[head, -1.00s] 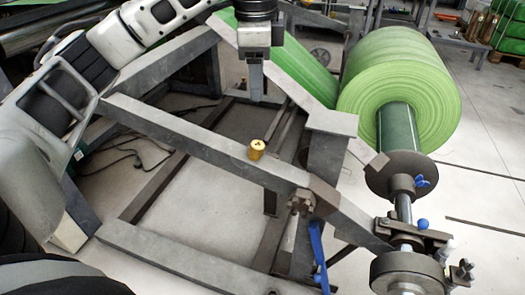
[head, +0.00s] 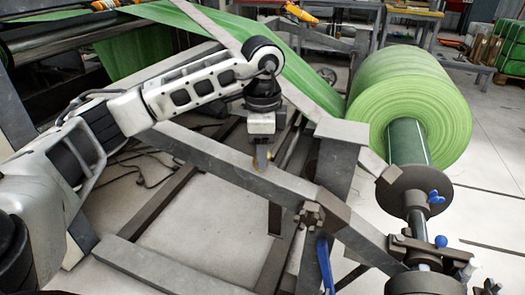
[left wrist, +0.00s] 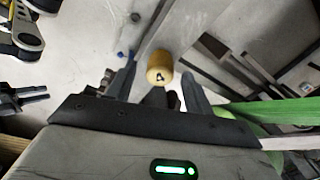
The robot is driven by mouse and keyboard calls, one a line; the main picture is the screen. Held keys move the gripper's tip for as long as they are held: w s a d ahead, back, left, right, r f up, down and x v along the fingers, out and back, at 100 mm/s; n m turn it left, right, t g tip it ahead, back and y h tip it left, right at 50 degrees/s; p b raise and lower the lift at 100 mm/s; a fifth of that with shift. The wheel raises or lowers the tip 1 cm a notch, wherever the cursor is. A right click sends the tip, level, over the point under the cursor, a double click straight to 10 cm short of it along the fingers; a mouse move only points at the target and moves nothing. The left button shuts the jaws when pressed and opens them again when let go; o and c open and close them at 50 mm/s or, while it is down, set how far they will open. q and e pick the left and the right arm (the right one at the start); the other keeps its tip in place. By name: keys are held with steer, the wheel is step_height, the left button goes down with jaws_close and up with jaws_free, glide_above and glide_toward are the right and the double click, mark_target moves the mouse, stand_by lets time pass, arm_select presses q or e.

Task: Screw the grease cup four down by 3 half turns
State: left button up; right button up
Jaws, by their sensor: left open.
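The grease cup (head: 262,161) is a small yellow, brass-coloured cup on the grey sloping beam (head: 220,157) of the stand. In the head view my left gripper (head: 262,150) is right above it and hides most of it. In the left wrist view the cup (left wrist: 159,68) shows between the two fingertips, with a dark mark on its top. The left gripper is open, with a finger on either side of the cup. I cannot tell whether the fingers touch it. My right gripper is not in view.
A large green roll (head: 415,100) stands at the right on a shaft with a dark flange (head: 411,190). A green web (head: 290,70) runs down behind the gripper. Open floor lies between the frame's beams.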

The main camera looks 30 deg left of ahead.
arm_select(q)
steer(key=shift+f, duration=0.1)
steer(key=c, duration=1)
steer(key=shift+m+p, duration=0.4)
